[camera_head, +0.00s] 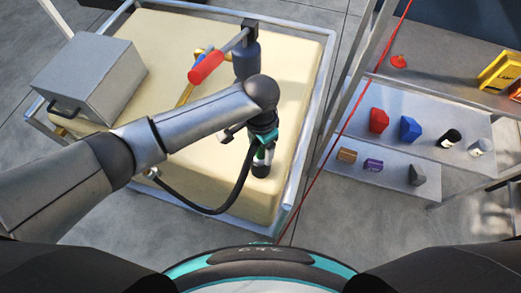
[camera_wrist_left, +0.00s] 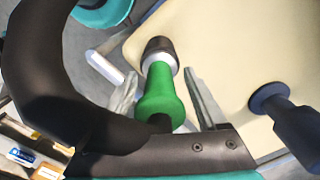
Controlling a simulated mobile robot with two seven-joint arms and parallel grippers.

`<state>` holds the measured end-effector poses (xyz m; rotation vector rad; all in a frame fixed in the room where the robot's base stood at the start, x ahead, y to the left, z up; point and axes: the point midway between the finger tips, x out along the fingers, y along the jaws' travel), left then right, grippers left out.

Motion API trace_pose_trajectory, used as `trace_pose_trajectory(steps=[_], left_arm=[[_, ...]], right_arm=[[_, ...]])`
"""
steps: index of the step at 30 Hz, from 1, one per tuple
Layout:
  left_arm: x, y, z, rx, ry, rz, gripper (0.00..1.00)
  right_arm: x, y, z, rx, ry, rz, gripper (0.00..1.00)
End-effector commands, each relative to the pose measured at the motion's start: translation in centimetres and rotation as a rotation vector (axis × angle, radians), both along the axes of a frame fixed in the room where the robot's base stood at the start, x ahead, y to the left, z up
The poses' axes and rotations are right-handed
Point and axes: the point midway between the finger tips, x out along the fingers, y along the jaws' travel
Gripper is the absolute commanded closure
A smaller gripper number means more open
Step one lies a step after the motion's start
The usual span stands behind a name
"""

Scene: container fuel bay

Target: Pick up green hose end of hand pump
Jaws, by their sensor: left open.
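The green hose end (camera_wrist_left: 160,92) shows in the left wrist view, with a white band and a dark tip. It lies between the two fingers of my left gripper (camera_wrist_left: 163,90), which stand apart on either side of it with gaps. In the head view my left gripper (camera_head: 262,155) is over the near right part of the cream tank, and the hose end is mostly hidden behind it. The hand pump (camera_head: 245,55), dark blue with a red handle (camera_head: 206,67), stands on the tank. A black hose (camera_head: 205,209) curves below my left arm. My right gripper is not seen.
The cream tank (camera_head: 170,35) sits in a grey metal frame (camera_head: 310,110). A grey metal box (camera_head: 92,80) stands at its left. Shelves (camera_head: 455,125) with coloured blocks are at the right. A red line (camera_head: 343,125) runs between tank and shelves.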

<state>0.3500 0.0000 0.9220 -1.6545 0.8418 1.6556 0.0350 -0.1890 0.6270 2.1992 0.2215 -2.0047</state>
Motion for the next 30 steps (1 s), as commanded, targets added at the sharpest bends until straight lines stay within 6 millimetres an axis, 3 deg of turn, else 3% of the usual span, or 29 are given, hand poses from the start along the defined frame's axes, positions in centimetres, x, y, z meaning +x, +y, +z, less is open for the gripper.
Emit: trace_pose_trajectory(steps=[3,11,30], left_arm=[[-0.04,-0.01,-1.11,0.001,0.001,-0.001,0.26],[-0.01,-0.03,-1.17,-0.002,-0.001,-0.001,0.28],[0.02,-0.01,-1.11,-0.001,-0.001,0.0,1.0]], right_arm=[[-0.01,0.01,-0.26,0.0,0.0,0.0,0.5],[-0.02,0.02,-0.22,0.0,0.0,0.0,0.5],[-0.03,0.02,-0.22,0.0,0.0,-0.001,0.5]])
